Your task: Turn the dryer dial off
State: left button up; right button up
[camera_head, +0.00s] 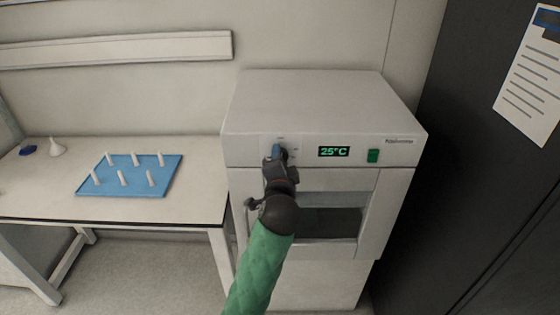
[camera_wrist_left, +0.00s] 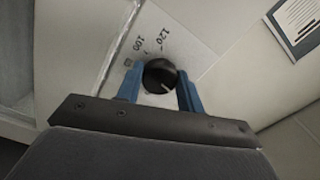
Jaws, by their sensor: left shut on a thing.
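The dryer (camera_head: 320,105) is a white box-shaped cabinet with a windowed door. Its green display (camera_head: 334,152) reads 25°C, with a green switch (camera_head: 373,156) to the right. My left gripper (camera_head: 276,153) is at the left part of the front panel and largely covers the dial in the head view. In the left wrist view the black round dial (camera_wrist_left: 160,76) sits between the blue fingers of my left gripper (camera_wrist_left: 159,88), which are shut on it. Marks 100 and 120 show on the panel above the dial. My right gripper is not in view.
A white table (camera_head: 200,196) stands left of the dryer. It bears a blue rack (camera_head: 133,186) with several white pegs, a white funnel (camera_head: 57,147) and a dark blue item (camera_head: 27,150). A dark cabinet (camera_head: 470,150) stands close on the right.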

pick_arm(q)
jog(key=shift+f+n, duration=0.1)
jog(key=shift+n, duration=0.5)
jog(key=o, duration=1)
jog(key=shift+s+b, duration=1.4)
jog(key=shift+s, duration=2.5)
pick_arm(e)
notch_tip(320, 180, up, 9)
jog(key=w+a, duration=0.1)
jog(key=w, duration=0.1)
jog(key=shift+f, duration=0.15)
